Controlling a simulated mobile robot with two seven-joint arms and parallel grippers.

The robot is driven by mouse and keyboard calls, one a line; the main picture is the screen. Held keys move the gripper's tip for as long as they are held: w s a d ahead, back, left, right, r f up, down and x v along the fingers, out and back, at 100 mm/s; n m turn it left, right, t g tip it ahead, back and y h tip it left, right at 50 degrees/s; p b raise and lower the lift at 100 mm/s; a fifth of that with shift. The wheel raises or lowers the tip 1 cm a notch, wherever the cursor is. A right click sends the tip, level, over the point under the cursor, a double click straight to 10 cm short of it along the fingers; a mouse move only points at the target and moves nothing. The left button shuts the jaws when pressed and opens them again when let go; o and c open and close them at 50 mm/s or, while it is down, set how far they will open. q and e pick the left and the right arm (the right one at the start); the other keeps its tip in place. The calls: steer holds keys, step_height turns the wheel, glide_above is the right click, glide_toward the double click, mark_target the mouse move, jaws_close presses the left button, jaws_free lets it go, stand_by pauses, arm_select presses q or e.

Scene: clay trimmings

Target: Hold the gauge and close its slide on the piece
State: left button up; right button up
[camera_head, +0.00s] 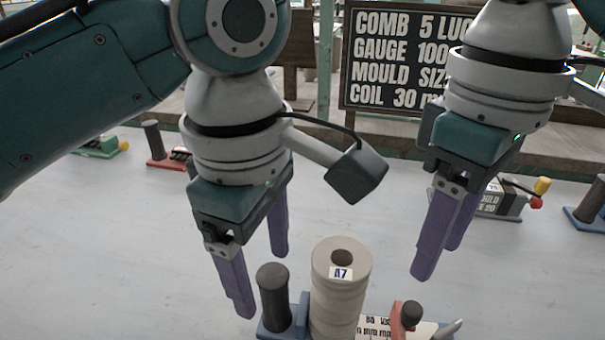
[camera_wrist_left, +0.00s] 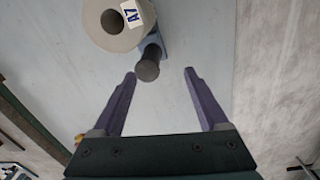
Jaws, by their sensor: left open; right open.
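The piece, a grey ridged clay cylinder (camera_head: 341,285) labelled A7, stands upright on the gauge at the bottom centre of the head view. It also shows in the left wrist view (camera_wrist_left: 112,30). The gauge has a blue end with a dark upright handle (camera_head: 273,292) left of the piece, and a red slide (camera_head: 398,322) with a dark knob to its right. A gap shows between slide and piece. My left gripper (camera_head: 262,280) is open above the handle; in the left wrist view the handle top (camera_wrist_left: 148,66) lies just beyond the fingertips. My right gripper (camera_head: 438,262) is open above and right of the slide.
Behind stand a red gauge (camera_head: 162,162), a green item (camera_head: 101,147), a grey mould block (camera_head: 500,202) with yellow and red knobs, and a blue item (camera_head: 590,212). A lettered sign (camera_head: 395,60) stands at the back. The tabletop (camera_head: 110,260) at left is clear.

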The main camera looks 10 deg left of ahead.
mark_target(273, 294)
arm_select(q)
steer(key=w+n, duration=0.1)
steer(key=w+r+n, duration=0.1)
steer(key=shift+r+n+g, duration=0.15)
steer(key=shift+n+g, duration=0.15)
step_height(273, 294, down, 10)
steer(key=shift+w+r, duration=0.1)
steer(key=shift+r, duration=0.05)
jaws_close()
stand_by(0.6)
stand_by(0.3)
